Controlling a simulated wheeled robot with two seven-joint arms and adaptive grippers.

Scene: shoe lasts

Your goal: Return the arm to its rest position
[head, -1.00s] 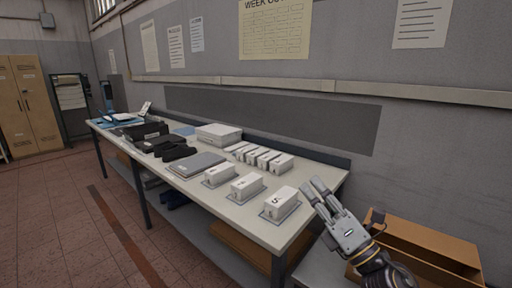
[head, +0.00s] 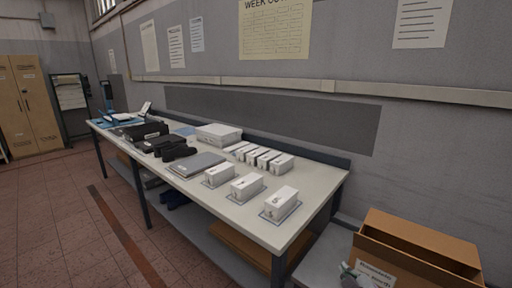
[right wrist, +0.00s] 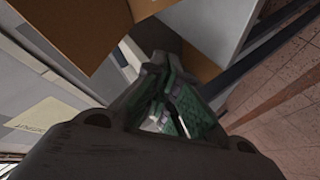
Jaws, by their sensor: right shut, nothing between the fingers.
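My right gripper (head: 350,273) shows only in part at the bottom edge of the head view, in front of the cardboard box. In the right wrist view its fingers (right wrist: 168,105) come together with nothing held between them. My left gripper is in neither view. Three white numbered blocks (head: 281,201) stand on separate small pads at the near end of the table (head: 262,230). Several more white blocks (head: 262,157) stand in a row behind them, near the wall side.
An open cardboard box (head: 420,240) with a label stands right of the table, beside my right gripper. A grey laptop-like slab (head: 197,165), a white box (head: 218,134) and dark items (head: 178,152) lie farther along the table. The floor (head: 65,215) on the left is clear.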

